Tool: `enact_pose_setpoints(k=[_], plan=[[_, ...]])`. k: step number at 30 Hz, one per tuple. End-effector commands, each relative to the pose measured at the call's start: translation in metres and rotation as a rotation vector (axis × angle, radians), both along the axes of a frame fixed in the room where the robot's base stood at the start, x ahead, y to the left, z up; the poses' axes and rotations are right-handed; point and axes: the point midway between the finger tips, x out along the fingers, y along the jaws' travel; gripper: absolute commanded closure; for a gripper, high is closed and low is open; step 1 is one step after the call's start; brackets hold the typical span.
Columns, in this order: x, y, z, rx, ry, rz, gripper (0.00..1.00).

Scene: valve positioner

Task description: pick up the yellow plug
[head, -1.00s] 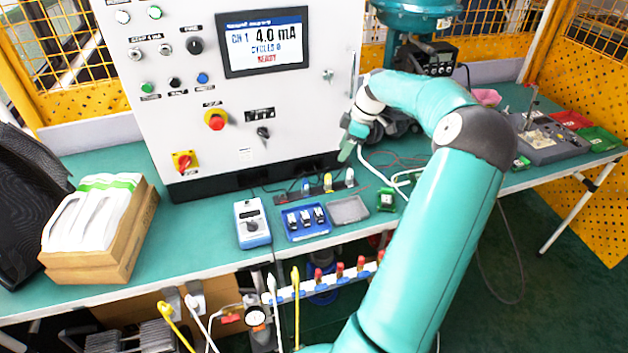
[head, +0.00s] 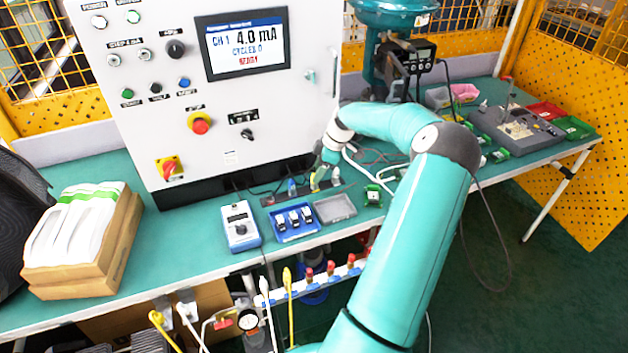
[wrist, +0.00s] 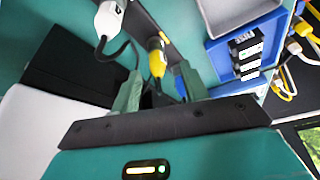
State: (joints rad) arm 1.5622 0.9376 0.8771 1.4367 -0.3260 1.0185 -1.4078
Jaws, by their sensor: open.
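The yellow plug (wrist: 157,60) stands in the middle of the wrist view, with a dark cable at its end. It sits in a row on a dark strip. My gripper (wrist: 160,88) is open, its two green fingers on either side of the line to the yellow plug. The plug appears just beyond the fingertips; I cannot tell whether they touch it. In the head view my gripper (head: 322,174) is low over the strip, and the yellow plug (head: 313,184) is partly hidden by it.
A white plug (wrist: 108,20) stands to one side, and a blue plug (head: 291,187) to the other. A grey tray (head: 335,209), a blue tray (head: 273,227) with small modules, and a blue meter (head: 240,225) lie in front. The control cabinet (head: 205,130) rises close behind.

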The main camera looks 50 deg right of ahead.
Motion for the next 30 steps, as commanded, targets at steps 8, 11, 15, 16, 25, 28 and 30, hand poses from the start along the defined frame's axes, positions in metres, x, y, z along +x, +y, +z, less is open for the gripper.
enact_pose_setpoints(k=[8, 11, 15, 16, 25, 28, 30], plan=[[0.013, 0.006, -0.035, 0.001, 0.000, 0.000, 0.55], [0.013, 0.006, -0.035, 0.001, -0.001, -0.001, 0.55], [0.013, 0.006, -0.035, 0.000, 0.000, -0.001, 0.63], [0.013, 0.006, -0.035, 0.000, 0.000, 0.000, 0.69], [0.013, 0.006, -0.035, 0.000, 0.000, 0.000, 1.00], [0.013, 0.006, -0.034, 0.000, 0.000, 0.000, 1.00], [0.013, 0.006, -0.033, -0.001, -0.001, 0.000, 1.00]])
